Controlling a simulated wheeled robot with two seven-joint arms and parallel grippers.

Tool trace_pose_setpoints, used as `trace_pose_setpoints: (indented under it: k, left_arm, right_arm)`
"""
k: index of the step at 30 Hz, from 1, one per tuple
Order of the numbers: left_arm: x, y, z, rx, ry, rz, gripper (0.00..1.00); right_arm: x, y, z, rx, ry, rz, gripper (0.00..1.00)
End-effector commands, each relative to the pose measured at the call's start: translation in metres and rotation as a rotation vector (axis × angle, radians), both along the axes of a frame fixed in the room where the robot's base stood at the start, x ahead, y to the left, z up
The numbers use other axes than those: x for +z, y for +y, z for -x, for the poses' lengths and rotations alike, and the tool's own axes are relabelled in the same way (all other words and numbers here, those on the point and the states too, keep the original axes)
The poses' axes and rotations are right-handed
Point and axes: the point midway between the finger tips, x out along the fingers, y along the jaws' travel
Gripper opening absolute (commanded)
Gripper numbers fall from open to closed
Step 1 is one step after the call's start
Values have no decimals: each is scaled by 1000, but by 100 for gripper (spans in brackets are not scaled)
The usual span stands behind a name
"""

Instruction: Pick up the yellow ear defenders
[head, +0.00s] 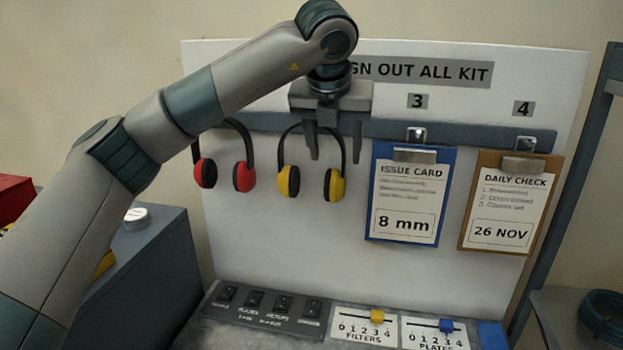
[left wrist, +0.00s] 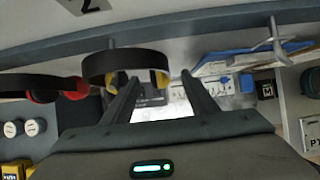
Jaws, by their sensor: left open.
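The yellow ear defenders (head: 336,185) hang by their black headband from the board's rail, in the middle of the head view. They also show in the left wrist view (left wrist: 126,65), with the black band across the picture and the yellow cups below it. My left gripper (head: 335,155) is open and empty, its fingers pointing down in front of the headband. In the left wrist view the two fingers (left wrist: 157,75) are apart, the left one overlapping the yellow ear defenders. I cannot tell whether it touches them. My right gripper is not in view.
Red ear defenders (head: 243,177) hang just left. A blue clipboard (head: 408,242) and a brown clipboard (head: 509,201) hang to the right. Below are a switch panel (head: 268,308) and slider scales (head: 364,326). A grey cabinet (head: 152,265) stands at the left.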

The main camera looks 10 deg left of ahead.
Motion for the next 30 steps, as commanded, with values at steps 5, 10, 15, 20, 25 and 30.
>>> trace_pose_setpoints:
  k: [5,10,15,20,25,30]
  left_arm:
    - [-6,1,-4,0,2,-1,53]
    - [-21,1,-11,1,4,-2,53]
    - [-38,1,-20,1,2,1,53]
    - [-46,1,-22,0,1,0,53]
    - [-46,1,-22,0,1,0,53]
    - [-46,1,-22,0,1,0,53]
  right_arm:
    - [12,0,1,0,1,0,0]
    - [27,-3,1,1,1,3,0]
    - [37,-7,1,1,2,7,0]
    - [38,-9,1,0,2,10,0]
    - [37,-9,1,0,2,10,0]
    - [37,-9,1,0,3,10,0]
